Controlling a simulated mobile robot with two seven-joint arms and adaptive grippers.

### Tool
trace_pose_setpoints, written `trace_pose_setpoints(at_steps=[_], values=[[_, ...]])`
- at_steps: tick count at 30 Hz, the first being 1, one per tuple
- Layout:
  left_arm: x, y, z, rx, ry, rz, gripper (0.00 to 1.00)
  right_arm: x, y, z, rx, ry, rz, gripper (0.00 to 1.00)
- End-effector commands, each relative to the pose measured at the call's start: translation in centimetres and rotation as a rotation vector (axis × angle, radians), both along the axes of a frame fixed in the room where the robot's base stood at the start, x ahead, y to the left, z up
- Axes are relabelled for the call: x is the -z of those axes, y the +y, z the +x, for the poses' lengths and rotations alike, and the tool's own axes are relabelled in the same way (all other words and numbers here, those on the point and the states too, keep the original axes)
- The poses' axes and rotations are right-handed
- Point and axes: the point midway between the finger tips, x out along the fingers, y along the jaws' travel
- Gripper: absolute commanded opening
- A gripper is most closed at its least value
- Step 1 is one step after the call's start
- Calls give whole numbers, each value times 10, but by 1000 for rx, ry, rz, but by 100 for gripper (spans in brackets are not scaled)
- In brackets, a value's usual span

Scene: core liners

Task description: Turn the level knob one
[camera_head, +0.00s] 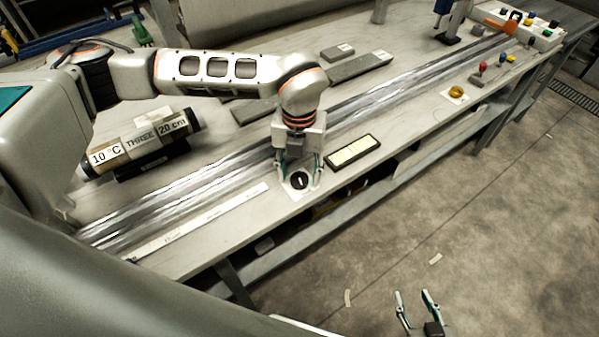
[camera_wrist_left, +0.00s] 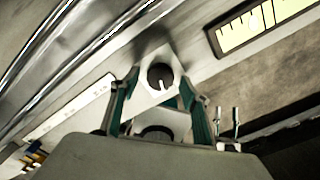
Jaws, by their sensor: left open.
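The level knob (camera_head: 299,180) is a round black dial with a white pointer mark on a pale plate near the bench's front edge. It also shows in the left wrist view (camera_wrist_left: 160,77), between and beyond the fingers, with its white mark pointing down. My left gripper (camera_head: 300,184) is open over the knob, its two fingers on either side of it. Whether the fingers touch the knob cannot be told. My right gripper (camera_head: 418,298) is open and empty, low over the floor in front of the bench.
A dark framed gauge with a cream face (camera_head: 352,151) lies right of the knob. A white scale strip (camera_head: 200,222) lies left of it. Metal rails run along the bench behind. A yellow knob (camera_head: 456,92) sits further right.

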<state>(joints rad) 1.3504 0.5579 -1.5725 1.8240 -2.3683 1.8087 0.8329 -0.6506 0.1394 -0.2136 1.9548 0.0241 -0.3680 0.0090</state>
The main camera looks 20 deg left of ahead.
Motion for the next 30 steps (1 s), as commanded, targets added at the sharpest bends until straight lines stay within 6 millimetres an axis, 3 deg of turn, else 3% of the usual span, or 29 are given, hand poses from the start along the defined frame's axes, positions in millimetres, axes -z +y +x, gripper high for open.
trace_pose_setpoints(at_steps=[11, 15, 16, 23, 30], values=[[7, 0, 0, 1, -1, 0, 46, -8, 0, 6, 2, -16, 3, 40], [7, 0, 0, 1, 0, 0, 10, -7, 0, 5, 2, -16, 3, 40], [7, 0, 0, 1, 0, 0, 8, -7, 0, 5, 2, -15, 3, 40], [6, 0, 0, 46, -1, 1, 8, -6, 0, 4, 1, -10, 1, 40], [5, 0, 1, 302, -3, 2, 8, -11, -1, 5, 1, -12, 1, 40]])
